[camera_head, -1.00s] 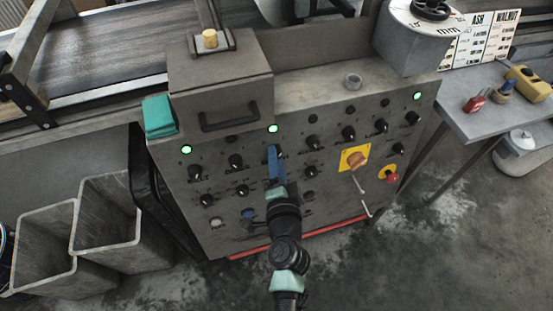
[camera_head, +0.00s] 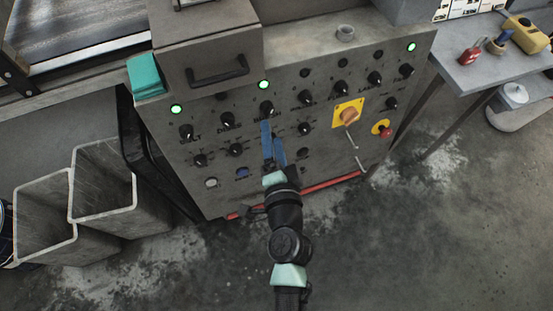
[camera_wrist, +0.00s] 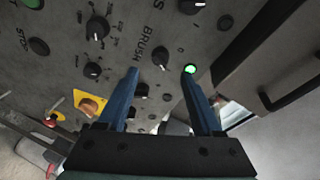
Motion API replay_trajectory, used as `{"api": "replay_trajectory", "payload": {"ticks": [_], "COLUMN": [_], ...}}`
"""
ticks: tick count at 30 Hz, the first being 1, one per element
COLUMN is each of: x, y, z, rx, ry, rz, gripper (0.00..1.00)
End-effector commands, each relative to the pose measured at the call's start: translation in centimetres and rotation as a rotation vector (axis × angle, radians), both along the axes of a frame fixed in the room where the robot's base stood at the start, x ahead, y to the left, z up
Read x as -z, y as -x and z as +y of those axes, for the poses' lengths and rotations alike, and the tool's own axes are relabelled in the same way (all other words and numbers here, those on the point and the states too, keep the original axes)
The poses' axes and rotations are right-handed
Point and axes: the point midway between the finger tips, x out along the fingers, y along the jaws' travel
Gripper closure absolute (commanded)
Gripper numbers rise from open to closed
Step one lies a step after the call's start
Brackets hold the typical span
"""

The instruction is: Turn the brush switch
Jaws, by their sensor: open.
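The brush switch (camera_head: 266,108) is a black rotary knob on the grey control panel, just below the middle green light. In the wrist view the knob (camera_wrist: 160,58) sits beside the printed word BRUSH. My gripper (camera_head: 271,131) is open and empty, with two blue fingers spread apart. In the head view its fingertips lie just below the knob. In the wrist view my gripper (camera_wrist: 162,72) has the knob ahead, in line with the gap between the fingertips. I see no contact; the exact remaining distance cannot be told.
Similar black knobs (camera_head: 305,97) crowd the panel on both sides. A yellow-plated switch (camera_head: 348,113) and a red button (camera_head: 386,131) are at right. A box with a black handle (camera_head: 218,72) stands above. Grey bins (camera_head: 105,180) are at left; a side table (camera_head: 480,85) is at right.

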Motion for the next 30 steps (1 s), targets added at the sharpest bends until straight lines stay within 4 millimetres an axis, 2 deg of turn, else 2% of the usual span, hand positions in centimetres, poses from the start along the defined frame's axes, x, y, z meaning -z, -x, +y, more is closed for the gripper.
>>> {"api": "replay_trajectory", "payload": {"ticks": [1, 6, 12, 30], "x": [0.1, -0.4, -0.8, -1.0], "y": [1.1, 3.9, 5.8, 6.3], "z": [-0.1, -0.4, -0.6, -0.7], "rx": [-0.001, -0.002, -0.002, -0.001], "ry": [0.0, 0.001, -0.001, 0.0], "rz": [0.003, 0.003, 0.001, 0.0], "gripper": [0.33, 0.33, 0.33, 0.33]}}
